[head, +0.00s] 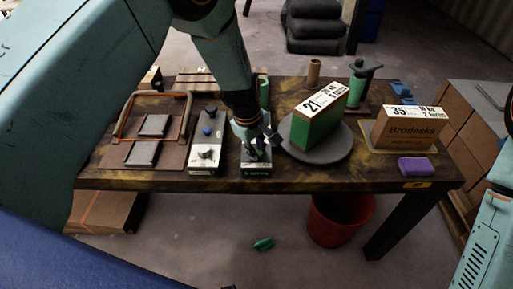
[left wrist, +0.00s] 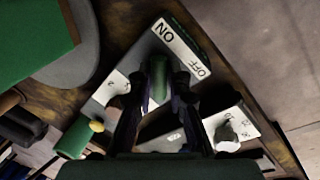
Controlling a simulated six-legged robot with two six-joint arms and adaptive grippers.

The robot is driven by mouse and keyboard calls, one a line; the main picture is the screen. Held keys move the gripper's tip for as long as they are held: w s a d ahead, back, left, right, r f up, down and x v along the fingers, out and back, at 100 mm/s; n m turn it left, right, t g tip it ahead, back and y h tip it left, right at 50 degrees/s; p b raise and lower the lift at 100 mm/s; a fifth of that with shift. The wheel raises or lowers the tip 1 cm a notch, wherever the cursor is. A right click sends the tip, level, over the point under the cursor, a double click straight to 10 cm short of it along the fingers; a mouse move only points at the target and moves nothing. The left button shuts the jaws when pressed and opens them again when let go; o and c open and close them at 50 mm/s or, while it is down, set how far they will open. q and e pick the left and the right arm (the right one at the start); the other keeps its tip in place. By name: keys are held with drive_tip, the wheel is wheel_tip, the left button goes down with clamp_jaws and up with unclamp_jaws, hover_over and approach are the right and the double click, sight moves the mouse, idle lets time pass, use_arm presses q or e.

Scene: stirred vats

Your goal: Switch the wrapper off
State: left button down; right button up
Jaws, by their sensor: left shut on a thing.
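The control box (head: 257,172) stands at the front edge of the table, with a green label on its front face. In the left wrist view, its white plate (left wrist: 181,47) reads ON at one end and OFF at the other. A green switch handle (left wrist: 158,70) stands beside the plate, between my fingertips. My left gripper (head: 260,146) reaches down onto the box and is shut on this handle. The fingers hide part of it, so I cannot tell which word it points to. My right gripper is out of view.
A green carton (head: 318,124) sits on a grey turntable (head: 340,148) right of the box. Left of it are a grey box with knobs (head: 207,150) and a framed sealer (head: 153,132). A brown carton (head: 408,130) and purple block (head: 416,167) stand right.

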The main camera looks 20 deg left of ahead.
use_arm(q)
drive_tip(key=shift+r+m, duration=0.1)
drive_tip(key=shift+m, duration=0.2)
drive_tip(key=m, duration=0.3)
drive_tip(key=shift+w+a+h+p, duration=0.1)
drive_tip(key=shift+h+p, duration=0.2)
drive_tip(key=m+g, duration=0.1)
drive_tip(key=m, duration=0.3)
drive_tip(key=shift+a+m, duration=0.1)
drive_tip(key=shift+m, duration=0.2)
drive_tip(key=m+g, duration=0.1)
drive_tip(key=m, duration=0.3)
drive_tip(key=shift+w+h, duration=0.1)
drive_tip(key=shift+h, duration=0.2)
drive_tip(key=m+g+b, duration=0.1)
drive_tip(key=m, duration=0.4)
drive_tip(key=shift+w+a+m, duration=0.1)
drive_tip(key=shift+m, duration=0.2)
drive_tip(key=c, duration=1.3)
unclamp_jaws()
